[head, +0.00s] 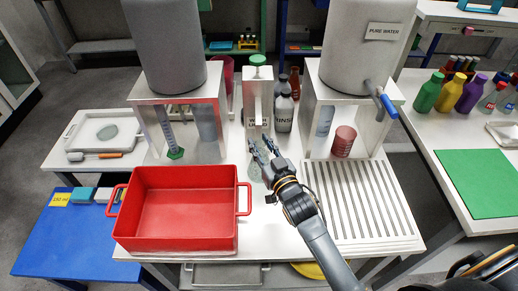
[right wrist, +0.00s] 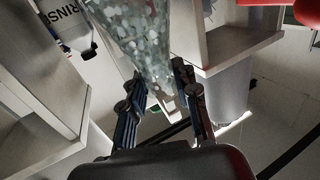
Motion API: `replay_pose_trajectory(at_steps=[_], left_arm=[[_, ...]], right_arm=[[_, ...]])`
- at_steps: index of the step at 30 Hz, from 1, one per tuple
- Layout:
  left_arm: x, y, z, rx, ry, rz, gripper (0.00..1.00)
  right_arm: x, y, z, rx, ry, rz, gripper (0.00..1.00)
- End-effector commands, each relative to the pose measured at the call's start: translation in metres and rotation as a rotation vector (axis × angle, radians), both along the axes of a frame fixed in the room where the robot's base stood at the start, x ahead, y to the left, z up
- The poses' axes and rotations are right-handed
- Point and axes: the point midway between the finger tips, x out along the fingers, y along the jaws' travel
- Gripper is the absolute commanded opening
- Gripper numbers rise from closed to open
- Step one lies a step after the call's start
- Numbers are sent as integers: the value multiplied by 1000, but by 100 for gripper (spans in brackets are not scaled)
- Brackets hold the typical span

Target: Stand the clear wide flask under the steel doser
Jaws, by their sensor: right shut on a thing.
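My right gripper (head: 263,150) is shut on the clear wide flask (head: 255,170), in the middle of the table. In the right wrist view the flask (right wrist: 138,35) shows as a see-through, speckled shape between the fingers of the gripper (right wrist: 160,95), and its ends are cut off or hidden. The narrow steel doser (head: 258,95) with a green top stands just behind the gripper. The gripper and arm hide part of the flask and of the doser's foot, so I cannot tell whether the flask touches the table. My left gripper is not in view.
Grey tanks (head: 168,45) and (head: 365,45) stand on stands either side, close to the gripper. A red tray (head: 180,240) is at front left and a slotted drain board (head: 365,205) at front right. A rinse bottle (head: 284,110) stands right of the doser.

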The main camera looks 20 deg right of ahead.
Motion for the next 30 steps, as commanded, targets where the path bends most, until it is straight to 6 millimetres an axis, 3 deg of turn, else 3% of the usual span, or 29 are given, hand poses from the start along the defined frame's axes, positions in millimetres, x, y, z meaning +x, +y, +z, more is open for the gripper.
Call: replay_pose_trajectory(at_steps=[5, 13, 25, 26, 29, 30], left_arm=[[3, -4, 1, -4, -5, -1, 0], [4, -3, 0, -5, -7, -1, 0], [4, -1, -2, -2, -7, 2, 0], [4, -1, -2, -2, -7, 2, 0], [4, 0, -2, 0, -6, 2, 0], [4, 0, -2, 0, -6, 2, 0]], right_arm=[[13, 2, 0, 0, -2, 0, 0], [13, 2, -32, 0, -1, 0, 0], [13, 2, -38, 0, -3, 0, 0], [13, 2, -39, 0, 0, 0, 32], [13, 2, -38, 0, 1, 0, 52], [13, 2, -38, 0, 1, 0, 53]])
